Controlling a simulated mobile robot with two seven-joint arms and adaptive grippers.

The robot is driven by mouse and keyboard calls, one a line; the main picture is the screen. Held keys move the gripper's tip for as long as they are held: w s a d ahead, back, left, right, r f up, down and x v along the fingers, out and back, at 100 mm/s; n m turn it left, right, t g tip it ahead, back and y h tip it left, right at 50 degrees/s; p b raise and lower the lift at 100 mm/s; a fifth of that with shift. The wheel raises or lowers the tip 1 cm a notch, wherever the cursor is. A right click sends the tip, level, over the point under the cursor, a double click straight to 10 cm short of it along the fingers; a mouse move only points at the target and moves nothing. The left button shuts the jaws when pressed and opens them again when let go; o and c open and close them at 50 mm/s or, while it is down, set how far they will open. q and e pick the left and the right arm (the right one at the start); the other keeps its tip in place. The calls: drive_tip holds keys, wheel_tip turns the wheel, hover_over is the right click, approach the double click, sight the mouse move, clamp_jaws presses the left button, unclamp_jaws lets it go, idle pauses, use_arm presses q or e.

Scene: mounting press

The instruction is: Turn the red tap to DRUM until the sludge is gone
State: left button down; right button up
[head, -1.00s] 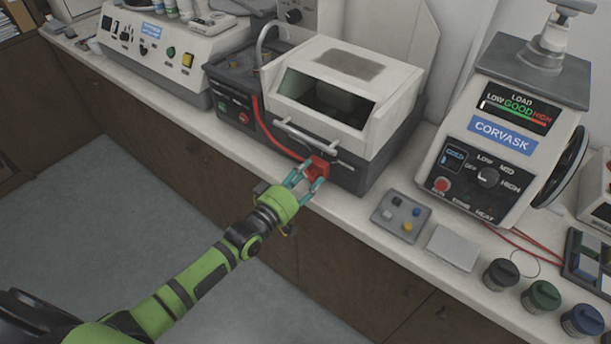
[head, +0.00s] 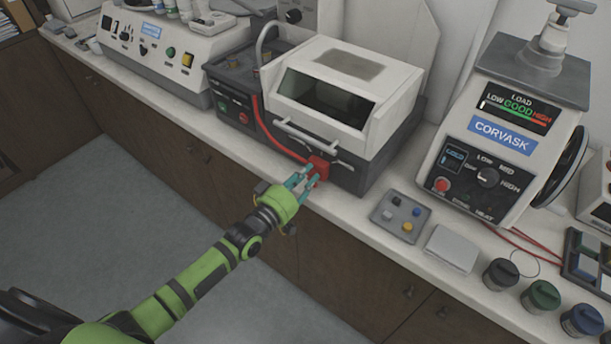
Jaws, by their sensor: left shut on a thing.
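The red tap (head: 319,166) sits at the lower front of the white and dark grey machine (head: 375,135), at the end of a red hose (head: 275,143). My left gripper (head: 308,178) reaches it from the front left. Its teal fingers are shut on the tap's lower part, which they partly hide. No DRUM marking can be read, and no sludge can be made out through the dark window (head: 325,99). My right gripper is not in view.
A silver handle bar (head: 305,135) crosses the machine's front just above the tap. A grey tray with coloured buttons (head: 400,216) and a pale flat block (head: 452,248) lie to the right. The Corvask press (head: 500,150) stands further right. The counter's front edge runs below the gripper.

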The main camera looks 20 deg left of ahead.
use_arm(q)
drive_tip(key=m, duration=0.3)
drive_tip(key=shift+d+m+p, duration=0.15)
drive_tip(key=shift+m+p, duration=0.2)
drive_tip(key=shift+m, duration=0.05)
drive_tip(key=shift+s+d+m, duration=0.1)
drive_tip(key=shift+d+m, duration=0.1)
drive_tip(key=shift+m, duration=2)
drive_tip(key=c, duration=1.1)
unclamp_jaws()
drive_tip(key=shift+s, duration=0.1)
drive_tip(key=v, duration=1.1)
drive_tip(key=shift+s+a, duration=0.15)
drive_tip(key=shift+s, duration=0.25)
